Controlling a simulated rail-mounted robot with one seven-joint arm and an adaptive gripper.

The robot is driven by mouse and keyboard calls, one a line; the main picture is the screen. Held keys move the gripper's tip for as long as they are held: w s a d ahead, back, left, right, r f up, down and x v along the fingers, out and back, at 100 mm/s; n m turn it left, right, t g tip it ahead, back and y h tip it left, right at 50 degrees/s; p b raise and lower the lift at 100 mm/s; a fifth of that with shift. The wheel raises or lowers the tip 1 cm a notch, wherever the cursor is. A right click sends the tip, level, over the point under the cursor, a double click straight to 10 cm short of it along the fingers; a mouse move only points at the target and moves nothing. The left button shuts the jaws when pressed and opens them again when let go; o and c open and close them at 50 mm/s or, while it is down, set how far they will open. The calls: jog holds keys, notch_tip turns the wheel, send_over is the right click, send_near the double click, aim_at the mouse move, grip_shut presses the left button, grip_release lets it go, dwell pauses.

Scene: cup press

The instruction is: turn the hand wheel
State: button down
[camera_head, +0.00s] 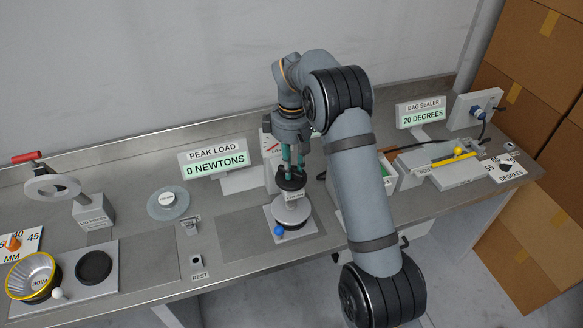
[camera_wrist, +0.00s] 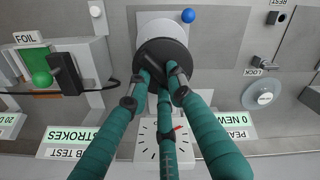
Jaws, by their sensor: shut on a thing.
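The dark round hand wheel (camera_head: 291,184) sits on top of the pale press (camera_head: 290,211) in the middle of the bench. My gripper (camera_head: 291,171) points down from above, with its teal fingers on the wheel. In the wrist view, the wheel (camera_wrist: 153,52) shows as a dark disc, and my gripper (camera_wrist: 161,80) has its fingertips closed on the middle of it. The fingers hide part of the wheel. A blue ball (camera_head: 279,230) sits low beside the press, and it also shows in the wrist view (camera_wrist: 188,15).
The peak load display (camera_head: 215,166) reads 0 NEWTONS, left of the press. A grey disc (camera_head: 168,204) and a small latch (camera_head: 190,225) lie left on the bench. A dial (camera_wrist: 165,142) stands behind the wheel. The bag sealer (camera_head: 455,165) stands at the right. Cartons (camera_head: 535,60) stand beyond.

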jog(key=m+b, duration=0.1)
jog(key=m, duration=0.4)
jog(key=shift+d, duration=0.1)
dwell(0.4)
jog(key=c, duration=1.5)
grip_release()
jog(key=shift+c, duration=0.2)
jog(key=shift+r, duration=0.15)
notch_tip(320, 180, up, 12)
